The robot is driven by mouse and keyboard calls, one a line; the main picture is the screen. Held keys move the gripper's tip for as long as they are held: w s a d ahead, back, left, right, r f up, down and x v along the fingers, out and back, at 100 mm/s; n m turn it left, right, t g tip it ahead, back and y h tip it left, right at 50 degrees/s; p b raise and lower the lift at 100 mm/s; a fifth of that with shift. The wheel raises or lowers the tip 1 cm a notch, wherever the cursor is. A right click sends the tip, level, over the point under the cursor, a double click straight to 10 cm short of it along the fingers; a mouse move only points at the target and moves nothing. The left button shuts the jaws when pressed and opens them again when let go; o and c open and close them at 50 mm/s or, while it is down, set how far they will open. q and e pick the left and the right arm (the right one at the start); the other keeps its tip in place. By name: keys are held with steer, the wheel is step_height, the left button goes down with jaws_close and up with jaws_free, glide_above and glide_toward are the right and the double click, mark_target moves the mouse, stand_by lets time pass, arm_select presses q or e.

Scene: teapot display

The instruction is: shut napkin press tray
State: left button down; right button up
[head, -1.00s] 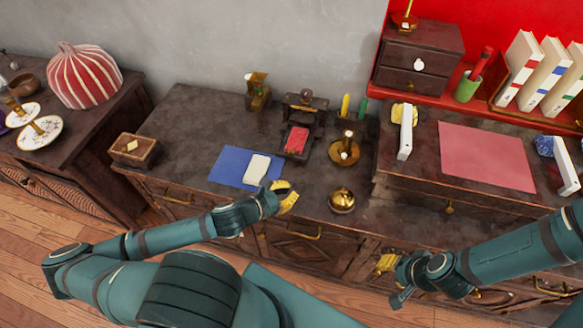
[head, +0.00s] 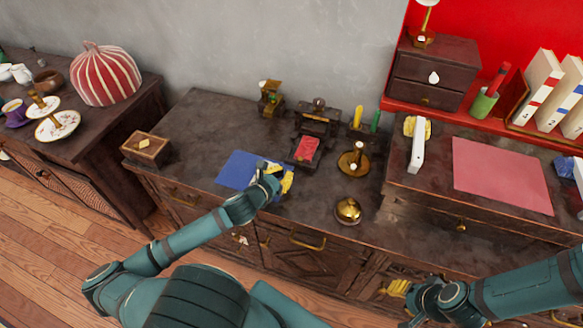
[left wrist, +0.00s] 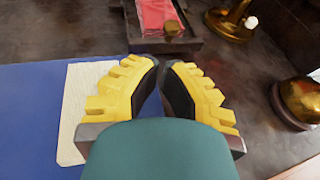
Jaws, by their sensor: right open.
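The napkin press (head: 317,122) is a dark stand near the back of the counter. Its tray (head: 298,163) sticks out at the front and bears a red napkin (head: 307,148). In the left wrist view the tray (left wrist: 195,44) is at the top, with a round brass knob (left wrist: 173,28) on its front. My left gripper (head: 287,181) is in front of the tray, apart from it, above the blue mat's right edge. Its yellow fingers (left wrist: 162,64) are drawn together with nothing seen between them. My right gripper (head: 393,288) is open and empty, low at the counter's front.
A blue mat (head: 234,168) with a white cloth (left wrist: 78,100) lies beside and under my left gripper. A brass candle holder (head: 354,163) and brass bell (head: 348,210) stand right of the tray. A wooden box (head: 147,148) is at the left. Bare counter lies between mat and bell.

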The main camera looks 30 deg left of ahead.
mark_target(291, 165)
arm_select(q)
steer(key=shift+w+d+f+b, duration=0.1)
steer(key=shift+w+b, duration=0.25)
steer(key=shift+w, duration=1.9)
